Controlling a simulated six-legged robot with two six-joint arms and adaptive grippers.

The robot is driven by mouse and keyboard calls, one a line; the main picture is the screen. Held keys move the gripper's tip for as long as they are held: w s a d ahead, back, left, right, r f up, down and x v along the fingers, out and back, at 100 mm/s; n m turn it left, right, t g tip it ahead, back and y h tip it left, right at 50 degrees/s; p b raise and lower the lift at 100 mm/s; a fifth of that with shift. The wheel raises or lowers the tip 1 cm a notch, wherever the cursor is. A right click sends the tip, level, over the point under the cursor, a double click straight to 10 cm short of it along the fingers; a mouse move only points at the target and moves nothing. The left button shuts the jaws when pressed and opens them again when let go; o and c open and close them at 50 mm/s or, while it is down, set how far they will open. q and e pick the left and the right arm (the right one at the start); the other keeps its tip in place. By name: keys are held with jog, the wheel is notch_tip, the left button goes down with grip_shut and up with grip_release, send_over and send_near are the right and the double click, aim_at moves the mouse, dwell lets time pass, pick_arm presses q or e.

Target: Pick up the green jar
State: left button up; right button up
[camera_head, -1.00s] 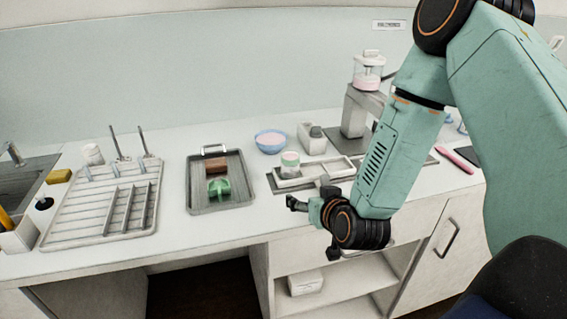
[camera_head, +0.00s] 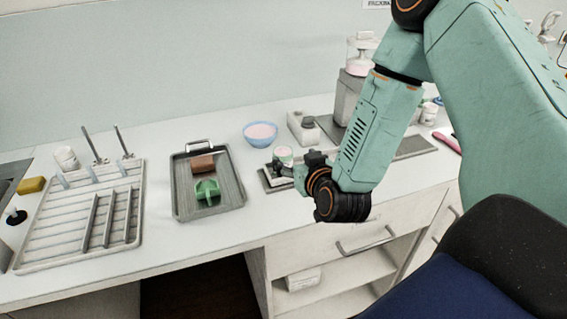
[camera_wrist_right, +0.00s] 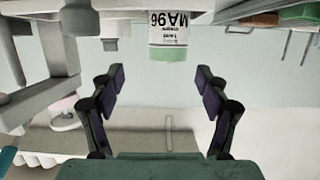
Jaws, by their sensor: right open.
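The green jar (camera_head: 283,153) is a small pale jar with green on it and a pinkish top. It stands on the counter's grey tray, partly hidden by my right gripper (camera_head: 287,169). In the wrist view the jar (camera_wrist_right: 168,48) appears upside down, with a printed label and a green band. There my right gripper (camera_wrist_right: 160,77) is open and empty, its two dark fingers apart. The jar lies ahead of the fingertips, roughly centred between them, and is not gripped. My left gripper is out of view.
A blue bowl (camera_head: 260,144) and a small pale device (camera_head: 303,128) stand behind the jar. A dark tray (camera_head: 179,205) with a brown block (camera_head: 202,164) and a green object (camera_head: 207,192) lies left. A drying rack (camera_head: 52,258) is further left. Counter between trays is clear.

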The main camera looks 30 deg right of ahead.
aim_at(280, 147)
jog(key=x, duration=0.4)
jog(key=a+x, duration=0.1)
jog(key=x, duration=0.1)
jog(key=shift+w+f, duration=0.2)
jog(key=shift+w, duration=0.15)
jog(key=shift+d, duration=0.2)
jog(key=shift+s+r, duration=0.1)
jog(key=shift+r, duration=0.05)
jog(key=shift+a, duration=0.3)
jog(key=shift+w, duration=0.2)
jog(key=shift+c, duration=0.7)
jog(key=shift+w+d, duration=0.15)
jog(key=c, duration=0.3)
jog(key=shift+d, duration=0.1)
jog(key=shift+c, duration=0.8)
jog(key=shift+s, duration=0.3)
jog(key=c, duration=0.3)
jog(key=shift+w+a, duration=0.15)
jog(key=shift+a, duration=0.05)
jog(key=c, duration=0.3)
jog(key=shift+w+d, duration=0.1)
jog(key=shift+c, duration=0.6)
jog(key=shift+r, duration=0.3)
pick_arm(q)
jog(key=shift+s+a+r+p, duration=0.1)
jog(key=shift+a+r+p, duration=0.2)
jog(key=shift+p, duration=0.2)
pick_arm(e)
notch_tip(280, 147, up, 9)
